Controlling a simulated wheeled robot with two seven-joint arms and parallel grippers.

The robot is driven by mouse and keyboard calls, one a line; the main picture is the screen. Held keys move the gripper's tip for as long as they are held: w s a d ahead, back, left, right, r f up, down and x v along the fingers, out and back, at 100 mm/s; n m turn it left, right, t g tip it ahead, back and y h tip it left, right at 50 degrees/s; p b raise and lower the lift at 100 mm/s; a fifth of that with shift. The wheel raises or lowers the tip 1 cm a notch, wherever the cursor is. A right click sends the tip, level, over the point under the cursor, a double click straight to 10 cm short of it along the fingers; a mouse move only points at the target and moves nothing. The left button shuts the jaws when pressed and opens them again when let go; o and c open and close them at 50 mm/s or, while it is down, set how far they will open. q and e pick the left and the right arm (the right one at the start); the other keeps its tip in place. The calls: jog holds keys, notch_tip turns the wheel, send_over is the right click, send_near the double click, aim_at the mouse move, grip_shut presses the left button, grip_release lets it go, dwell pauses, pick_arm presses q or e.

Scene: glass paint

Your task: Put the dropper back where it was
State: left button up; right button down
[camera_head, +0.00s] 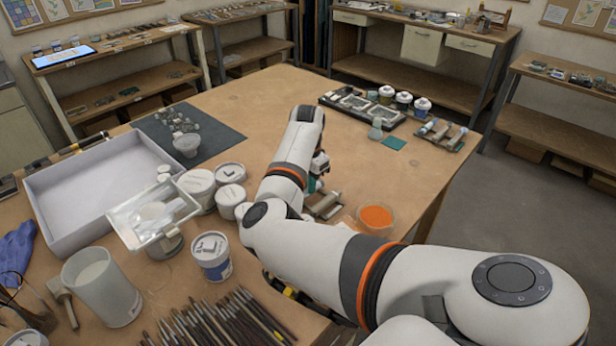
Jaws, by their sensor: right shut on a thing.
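My right arm comes in from the lower right and reaches over the middle of the table. Its gripper (316,184) is mostly hidden behind my own arm links. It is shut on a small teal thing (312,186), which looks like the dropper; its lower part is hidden. Just below it on the table is a small wooden rest (325,205). A round dish of orange powder (376,217) stands to the right of the rest. My left gripper is not in view.
White jars (231,173) and a magnifier (155,212) stand left of my arm. A large white tray (65,230) and many brushes (215,320) lie farther left and in front. A dark tray with pots (365,110) is at the back right. The table's back middle is clear.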

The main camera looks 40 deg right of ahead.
jog(key=shift+f, duration=0.15)
jog(key=c, duration=1.2)
grip_release()
notch_tip(320, 180, up, 12)
jog(key=b, duration=0.2)
jog(key=shift+f, duration=0.1)
